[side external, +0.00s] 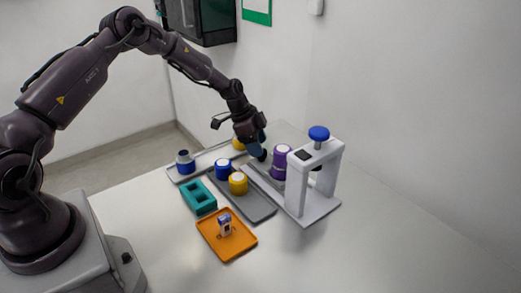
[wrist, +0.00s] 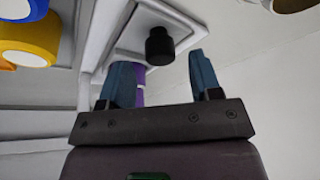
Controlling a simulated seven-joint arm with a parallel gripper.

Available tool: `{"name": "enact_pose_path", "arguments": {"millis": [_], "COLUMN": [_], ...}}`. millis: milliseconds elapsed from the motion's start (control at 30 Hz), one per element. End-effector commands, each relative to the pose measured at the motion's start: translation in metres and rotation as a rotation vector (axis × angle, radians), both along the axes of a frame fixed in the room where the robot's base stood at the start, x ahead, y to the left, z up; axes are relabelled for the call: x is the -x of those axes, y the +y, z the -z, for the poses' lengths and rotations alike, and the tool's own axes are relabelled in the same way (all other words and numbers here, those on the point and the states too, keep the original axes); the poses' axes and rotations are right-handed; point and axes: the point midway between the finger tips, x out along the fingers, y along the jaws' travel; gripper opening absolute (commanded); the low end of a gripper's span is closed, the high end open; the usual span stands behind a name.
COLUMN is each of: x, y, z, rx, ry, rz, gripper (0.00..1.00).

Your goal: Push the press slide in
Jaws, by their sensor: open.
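The press (side external: 333,165) is a light grey arch on a base plate at the right of the side view, with a blue knob (side external: 319,133) on top. Its slide (side external: 262,181) appears as a pale plate reaching out of the left side of the arch. A purple cylinder with a white top (side external: 282,160) stands beside the arch, on or near the slide. My gripper (side external: 260,152) is low behind the slide's far end. In the wrist view my gripper (wrist: 163,65) is open, with a black knob (wrist: 160,45) on a pale plate just beyond the fingertips; contact cannot be told.
A grey tray (side external: 258,212) holds blue and yellow cylinders left of the press. A pale tray (side external: 182,175) lies behind it. A teal block (side external: 198,196) and an orange tray (side external: 230,250) with a small item are nearer. The table's right front is clear.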

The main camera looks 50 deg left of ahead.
Motion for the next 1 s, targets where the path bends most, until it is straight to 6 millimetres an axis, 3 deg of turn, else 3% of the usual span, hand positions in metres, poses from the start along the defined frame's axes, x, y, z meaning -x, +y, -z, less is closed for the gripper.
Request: {"name": "enact_pose_path", "arguments": {"millis": [200,533,800,1000], "x": [-0.006,-0.007,-0.007,-0.008], "y": [-0.006,-0.006,-0.006,-0.018], "z": [0.021,0.024,0.024,0.023], "rx": [0.0,0.0,0.0,0.0], "ry": [0.0,0.0,0.0,0.0], "rz": [-0.001,-0.001,-0.001,0.002], "gripper": [0.58,0.58,0.0,0.0]}}
